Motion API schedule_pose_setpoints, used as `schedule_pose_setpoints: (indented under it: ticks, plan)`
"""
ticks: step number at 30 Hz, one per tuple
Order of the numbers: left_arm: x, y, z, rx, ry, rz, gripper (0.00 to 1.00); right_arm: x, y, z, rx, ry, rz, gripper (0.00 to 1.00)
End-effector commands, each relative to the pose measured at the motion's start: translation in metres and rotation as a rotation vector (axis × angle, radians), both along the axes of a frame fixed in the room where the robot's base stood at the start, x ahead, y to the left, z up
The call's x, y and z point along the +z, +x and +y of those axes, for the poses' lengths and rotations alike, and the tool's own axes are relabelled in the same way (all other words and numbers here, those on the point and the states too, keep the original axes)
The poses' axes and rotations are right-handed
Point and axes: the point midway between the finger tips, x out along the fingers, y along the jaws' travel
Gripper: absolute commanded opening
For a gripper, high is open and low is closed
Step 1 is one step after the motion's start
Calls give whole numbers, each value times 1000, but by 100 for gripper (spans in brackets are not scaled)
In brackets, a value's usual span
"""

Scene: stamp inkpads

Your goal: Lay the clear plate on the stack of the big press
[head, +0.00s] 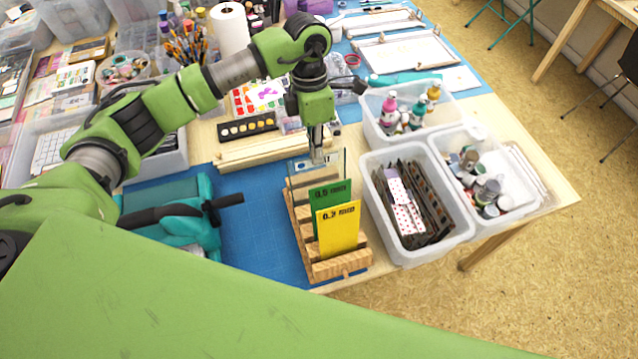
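The clear plate (301,166) is a see-through sheet with a small label, upright in the far slot of a wooden rack (303,236). My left gripper (318,158) points down at the plate's top edge, with its fingertips overlapping the plate. The fingers look close together, but I cannot tell whether they grip it. A green plate (330,191) and a yellow plate (338,228) stand in nearer slots. The teal big press (193,226) with a black handle is at the left. Its stack is mostly hidden by my arm and body. My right gripper is not in view.
Right of the rack are clear bins with dark packets (375,170), bottles (447,97) and jars (497,172). Wooden strips (250,153) and a paint palette lie behind. Blue mat (255,235) is bare between press and rack.

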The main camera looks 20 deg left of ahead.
Motion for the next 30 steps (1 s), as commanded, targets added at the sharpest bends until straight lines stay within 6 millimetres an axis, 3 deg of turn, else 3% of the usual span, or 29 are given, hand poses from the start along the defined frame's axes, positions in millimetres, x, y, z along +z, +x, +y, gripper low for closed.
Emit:
schedule_pose_setpoints:
  ticks: [8, 30]
  plan:
    - [4, 1, 0, 0, 0, -1, 0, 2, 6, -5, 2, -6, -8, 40]
    - [62, 9, 6, 0, 1, -1, 0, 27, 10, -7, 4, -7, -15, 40]
